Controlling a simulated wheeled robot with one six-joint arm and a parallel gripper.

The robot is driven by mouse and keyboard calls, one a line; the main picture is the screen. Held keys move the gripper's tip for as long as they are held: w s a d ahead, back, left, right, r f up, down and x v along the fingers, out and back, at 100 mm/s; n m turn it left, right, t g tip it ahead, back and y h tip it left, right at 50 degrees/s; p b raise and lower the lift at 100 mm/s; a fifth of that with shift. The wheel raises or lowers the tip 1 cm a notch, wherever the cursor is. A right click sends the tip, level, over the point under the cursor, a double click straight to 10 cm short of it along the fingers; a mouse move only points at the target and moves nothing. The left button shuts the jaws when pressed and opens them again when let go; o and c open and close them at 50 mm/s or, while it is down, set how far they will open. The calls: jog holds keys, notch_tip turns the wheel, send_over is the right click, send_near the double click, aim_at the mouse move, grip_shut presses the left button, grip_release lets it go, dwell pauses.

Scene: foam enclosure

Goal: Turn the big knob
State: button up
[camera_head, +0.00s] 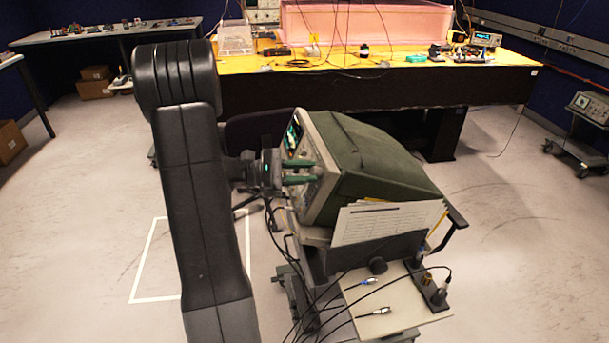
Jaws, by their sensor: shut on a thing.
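A green-cased oscilloscope (375,160) with a lit screen (293,136) sits on a cart, its front panel facing left and seen at a steep angle. My gripper (313,172) reaches in from the left, its two green fingers pointing right at the panel below the screen. The fingertips are at the panel, shut on a knob there. The knob is too small and too hidden between the fingers to make out, so its turn angle does not show.
The cart (320,262) carries papers (388,221) in a rack and a low shelf (395,300) with loose cables (372,312). A yellow workbench (400,70) stands behind. The floor is open at left, with a white taped outline (150,255), and at right.

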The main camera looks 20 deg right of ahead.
jog(key=o, duration=1)
jog(key=b+v, duration=0.1)
jog(key=v, duration=1.2)
jog(key=shift+a+b, duration=0.35)
jog(key=shift+a, duration=0.05)
jog(key=shift+w+d, duration=0.1)
jog(key=shift+d, duration=0.05)
jog(key=p+x, duration=0.1)
jog(key=x, duration=1.2)
jog(key=shift+d+p, duration=0.3)
jog(key=shift+p, duration=0.05)
